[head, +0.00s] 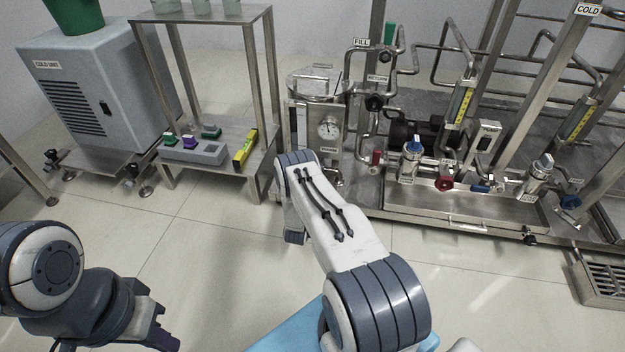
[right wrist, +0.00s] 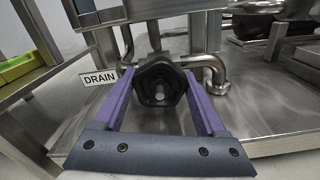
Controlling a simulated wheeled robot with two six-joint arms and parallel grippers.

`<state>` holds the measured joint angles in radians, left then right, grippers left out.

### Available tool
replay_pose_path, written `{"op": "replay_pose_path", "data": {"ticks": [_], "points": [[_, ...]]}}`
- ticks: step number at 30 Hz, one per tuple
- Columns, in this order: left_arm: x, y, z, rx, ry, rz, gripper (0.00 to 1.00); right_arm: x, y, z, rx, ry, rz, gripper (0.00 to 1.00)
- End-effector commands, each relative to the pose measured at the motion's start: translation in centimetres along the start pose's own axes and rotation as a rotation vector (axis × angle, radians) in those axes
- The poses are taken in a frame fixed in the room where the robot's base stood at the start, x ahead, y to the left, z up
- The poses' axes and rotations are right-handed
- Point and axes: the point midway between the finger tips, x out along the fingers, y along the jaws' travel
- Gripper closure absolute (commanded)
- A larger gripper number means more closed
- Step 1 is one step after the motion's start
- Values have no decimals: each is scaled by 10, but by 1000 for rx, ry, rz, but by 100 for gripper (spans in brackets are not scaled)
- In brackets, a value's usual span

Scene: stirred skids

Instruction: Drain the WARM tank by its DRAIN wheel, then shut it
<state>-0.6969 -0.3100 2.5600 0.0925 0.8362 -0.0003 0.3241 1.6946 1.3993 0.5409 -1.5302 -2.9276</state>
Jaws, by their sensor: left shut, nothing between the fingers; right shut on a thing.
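The black DRAIN wheel (right wrist: 158,85) is in the middle of the right wrist view, beside a white DRAIN label (right wrist: 100,77). My right gripper (right wrist: 160,88) is shut on it, one purple finger on each side. In the head view my right arm hides the wheel and that gripper. A steel tank with a round lid (head: 314,78) and a dial gauge (head: 328,128) stands just beyond the arm; I see no WARM label on it. My left gripper (head: 160,335) is shut and empty at the lower left, over the floor.
A steel rack (head: 205,18) with a grey box (head: 194,150) and a yellow level (head: 245,148) stands left of the tank. Pipes, a red wheel (head: 444,183) and blue-handled valves fill the skid at right. Floor in front is clear.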

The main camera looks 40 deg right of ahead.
Motion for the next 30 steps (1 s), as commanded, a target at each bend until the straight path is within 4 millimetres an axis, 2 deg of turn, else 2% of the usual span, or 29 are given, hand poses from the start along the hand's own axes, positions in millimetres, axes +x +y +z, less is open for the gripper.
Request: {"op": "replay_pose_path", "data": {"ticks": [15, 16, 17, 18, 26, 30], "points": [[0, 0, 0, 0, 0, 0, 100, -2, 0, -2, -22, 5, 1, 82], [0, 0, 0, 0, 0, 0, 100, -2, 0, -2, -22, 5, 1, 19], [0, 0, 0, 0, 0, 0, 100, -2, 0, -2, -22, 5, 1, 7], [0, 0, 0, 0, 0, 0, 100, -2, 0, -2, -21, 5, 1, 0], [-2, 0, 0, 0, 0, 0, 100, -2, 0, 0, -20, 2, 0, 0], [-12, 1, -1, 0, 0, 0, 100, -16, 1, 2, -21, 5, 2, 0]]}}
